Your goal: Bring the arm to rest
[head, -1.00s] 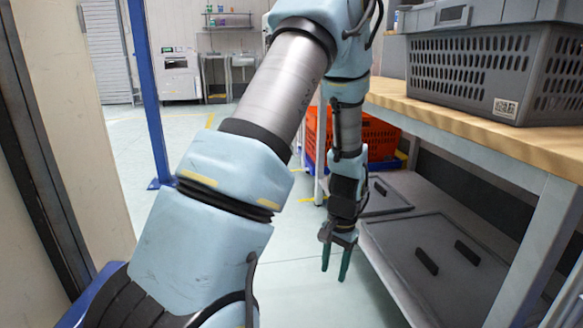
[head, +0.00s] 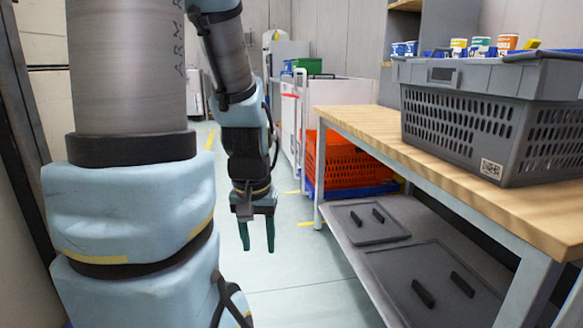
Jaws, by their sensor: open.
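My gripper (head: 257,238) hangs at the end of my arm with its two dark green fingers pointing down. The fingers are apart with nothing between them. It is in free air over the pale floor, to the left of the workbench, and touches nothing. My large light-blue and grey arm links fill the left of the view and hide part of the room behind them.
A wooden-topped workbench (head: 355,127) stands at right, bearing a grey perforated crate (head: 460,122). Grey lids (head: 425,262) lie on its lower shelf. An orange tote (head: 345,165) stands behind the bench's near legs. The floor (head: 290,265) around my gripper is clear.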

